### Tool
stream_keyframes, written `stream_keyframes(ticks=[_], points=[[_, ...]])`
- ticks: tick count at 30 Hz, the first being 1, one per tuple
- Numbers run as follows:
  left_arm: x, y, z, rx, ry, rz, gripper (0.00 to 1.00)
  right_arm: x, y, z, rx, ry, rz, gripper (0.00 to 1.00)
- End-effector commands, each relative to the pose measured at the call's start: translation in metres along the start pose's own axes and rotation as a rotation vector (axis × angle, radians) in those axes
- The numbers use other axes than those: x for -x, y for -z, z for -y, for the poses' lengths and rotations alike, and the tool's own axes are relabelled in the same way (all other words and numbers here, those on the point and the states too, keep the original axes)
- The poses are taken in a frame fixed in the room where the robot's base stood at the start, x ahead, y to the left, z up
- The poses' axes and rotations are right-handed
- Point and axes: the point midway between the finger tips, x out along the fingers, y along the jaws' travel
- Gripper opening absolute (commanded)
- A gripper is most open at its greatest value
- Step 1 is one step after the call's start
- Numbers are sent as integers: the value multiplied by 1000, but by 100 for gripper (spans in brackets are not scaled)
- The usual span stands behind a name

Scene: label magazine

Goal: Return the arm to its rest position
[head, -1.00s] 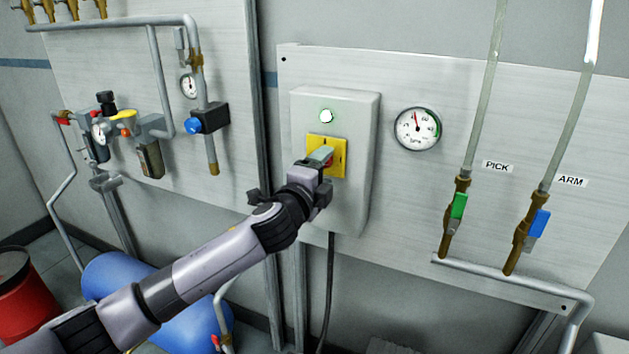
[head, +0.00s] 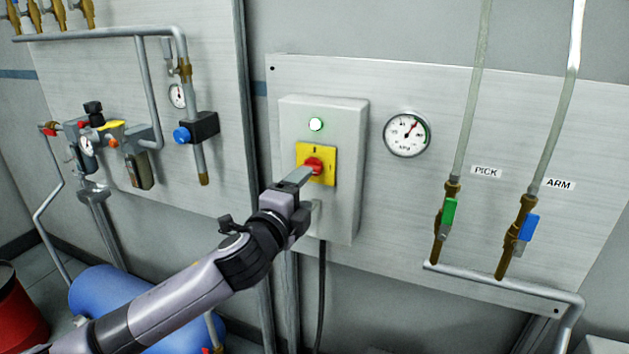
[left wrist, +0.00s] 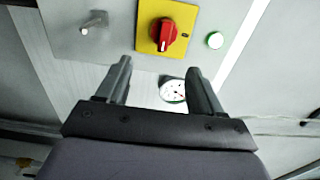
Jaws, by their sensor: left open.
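My left gripper (head: 295,180) is open and empty, in front of the grey switch box (head: 340,215). In the head view its fingertips overlap the lower left of the red rotary knob (head: 314,165) on its yellow plate (head: 328,152). In the left wrist view the two fingers (left wrist: 158,70) are spread apart with nothing between them. The red knob (left wrist: 163,35) shows beyond the fingertips, clear of them. A lit green lamp (head: 316,124) is above the knob on the box. My right gripper is not in view.
A round gauge (head: 407,134) is right of the box. Green (head: 449,211) and blue (head: 528,228) valve handles sit farther right under the PICK and ARM labels. A blue tank (head: 105,292) and a red drum (head: 18,315) stand lower left. Regulator piping (head: 140,95) covers the left panel.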

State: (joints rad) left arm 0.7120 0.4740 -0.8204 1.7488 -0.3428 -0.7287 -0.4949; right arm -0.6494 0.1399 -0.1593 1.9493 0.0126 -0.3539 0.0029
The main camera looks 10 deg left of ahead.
Motion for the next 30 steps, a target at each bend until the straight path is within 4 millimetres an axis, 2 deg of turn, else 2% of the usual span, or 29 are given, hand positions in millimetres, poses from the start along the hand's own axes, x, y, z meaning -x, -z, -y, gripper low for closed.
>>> stream_keyframes(ticks=[5, 14, 23, 30], points=[[12, 9, -36, 119, -64, -23, 67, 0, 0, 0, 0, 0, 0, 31], [60, 25, -130, 487, -232, -32, 67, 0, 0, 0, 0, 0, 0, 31], [124, 29, -210, 854, -370, 44, 67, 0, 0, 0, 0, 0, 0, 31], [187, 23, -267, 1126, -452, 167, 67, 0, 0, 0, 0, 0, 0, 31]])
